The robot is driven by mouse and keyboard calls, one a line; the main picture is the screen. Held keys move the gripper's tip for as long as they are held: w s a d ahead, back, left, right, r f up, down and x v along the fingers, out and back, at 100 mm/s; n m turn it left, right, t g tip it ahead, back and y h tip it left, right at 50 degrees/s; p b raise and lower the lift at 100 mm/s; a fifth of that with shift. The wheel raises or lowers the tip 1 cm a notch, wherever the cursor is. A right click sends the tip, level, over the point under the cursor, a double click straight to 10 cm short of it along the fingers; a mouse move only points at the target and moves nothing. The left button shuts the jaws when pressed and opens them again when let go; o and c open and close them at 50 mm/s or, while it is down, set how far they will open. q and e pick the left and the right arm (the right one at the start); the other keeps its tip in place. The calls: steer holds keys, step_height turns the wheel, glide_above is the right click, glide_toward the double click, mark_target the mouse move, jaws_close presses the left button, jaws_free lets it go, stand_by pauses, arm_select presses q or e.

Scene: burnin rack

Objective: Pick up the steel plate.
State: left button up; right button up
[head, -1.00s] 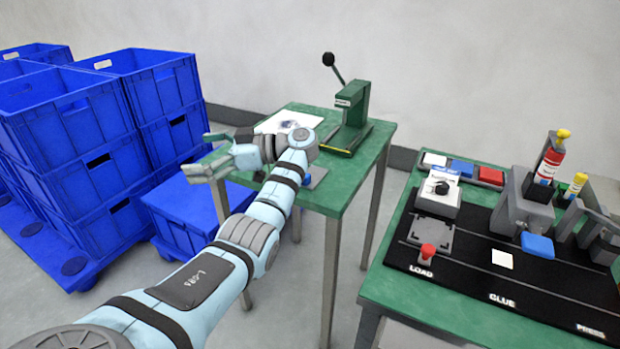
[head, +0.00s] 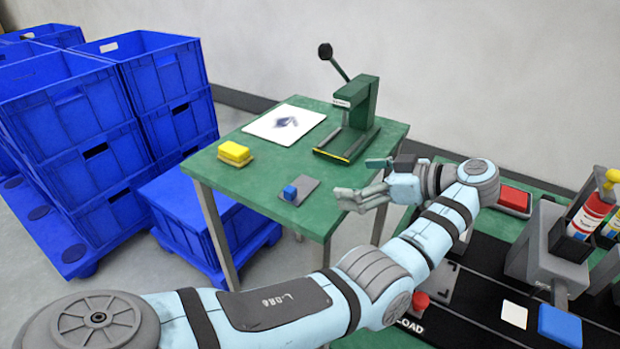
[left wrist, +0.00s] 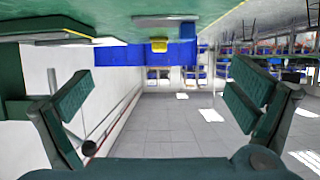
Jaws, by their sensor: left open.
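A flat grey steel plate (head: 302,186) lies near the front edge of the green table, with a small blue block (head: 289,193) on its left part. My left gripper (head: 364,181) is open and empty, to the right of the plate and apart from it, with its fingers pointing left. In the left wrist view the two dark green fingers (left wrist: 168,112) stand wide apart with nothing between them. That view looks upside down, with the green tabletop along the top. A grey flat thing there (left wrist: 155,21) looks like the plate. My right gripper is not in view.
A yellow block (head: 235,153), a white sheet (head: 268,123) and a green lever press (head: 352,125) stand on the table behind the plate. Stacked blue crates (head: 70,110) are on the left. The station with a red button (head: 420,300) lies below my left arm.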

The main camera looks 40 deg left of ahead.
arm_select(q)
glide_toward(301, 189)
steer(key=a, duration=0.2)
steer(key=a+r, duration=0.1)
steer(key=a, duration=0.1)
steer(key=shift+s+r+b, duration=0.1)
steer(key=shift+r+b, duration=0.05)
steer(key=shift+b, duration=0.25)
steer(key=x, duration=0.3)
steer(key=b+x, duration=0.1)
steer(key=x, duration=0.1)
steer(key=shift+s+f, duration=0.1)
steer(key=shift+f, duration=0.2)
steer(key=shift+a+f, duration=0.1)
steer(key=shift+a, duration=0.25)
steer(key=shift+d, duration=0.1)
steer(key=c, duration=0.6)
jaws_close()
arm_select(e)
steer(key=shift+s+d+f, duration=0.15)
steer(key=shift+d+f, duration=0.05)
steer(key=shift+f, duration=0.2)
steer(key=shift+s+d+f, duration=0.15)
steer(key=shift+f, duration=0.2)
